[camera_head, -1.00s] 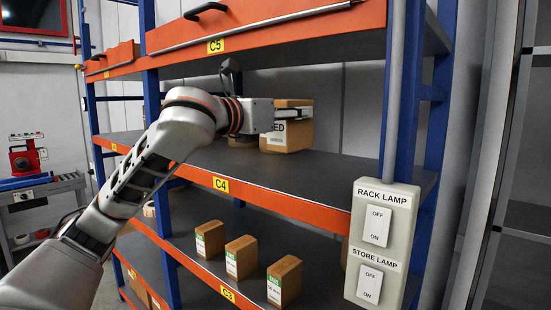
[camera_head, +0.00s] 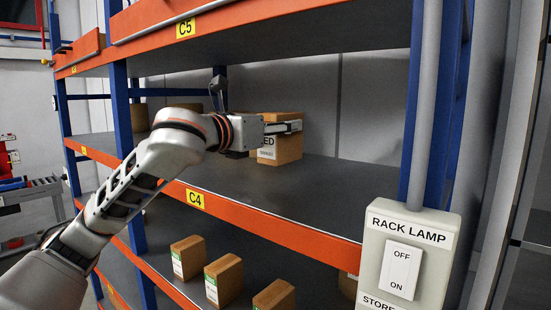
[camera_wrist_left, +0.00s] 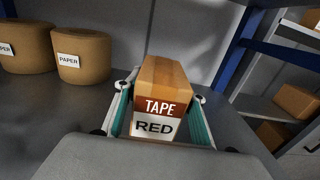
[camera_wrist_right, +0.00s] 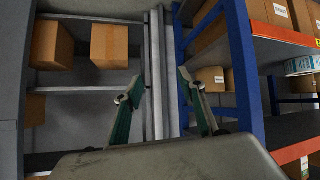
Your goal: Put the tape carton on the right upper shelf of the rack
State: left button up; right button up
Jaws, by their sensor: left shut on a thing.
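The tape carton (camera_head: 281,143) is a brown box on the grey C4 shelf (camera_head: 330,185) of the rack. In the left wrist view the carton (camera_wrist_left: 163,85) shows the words TAPE and RED. My left gripper (camera_head: 290,127) is shut on it, with one finger along each side in the wrist view (camera_wrist_left: 160,110). The carton looks upright at the shelf surface; I cannot tell whether it touches it. My right gripper (camera_wrist_right: 160,95) is open and empty, in front of the rack's blue post, and is out of the head view.
Two round PAPER rolls (camera_wrist_left: 84,55) stand beside the carton. The C5 shelf edge (camera_head: 190,18) runs overhead. Several small cartons (camera_head: 224,280) stand on the shelf below. A switch box labelled RACK LAMP (camera_head: 408,258) hangs at the right post. The C4 shelf right of the carton is clear.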

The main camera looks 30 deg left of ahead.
aim_at(280, 152)
pick_arm(q)
jog(key=shift+f, duration=1.15)
notch_tip(280, 152, down, 3)
jog(key=shift+f+b, duration=0.1)
jog(key=shift+b, duration=0.6)
jog(key=shift+f, duration=0.2)
jog(key=o, duration=1.4)
jog(key=shift+f, duration=0.15)
pick_arm(e)
jog(key=shift+w+a+r+y, duration=0.3)
jog(key=shift+w+a, duration=0.25)
jog(key=shift+a, duration=0.25)
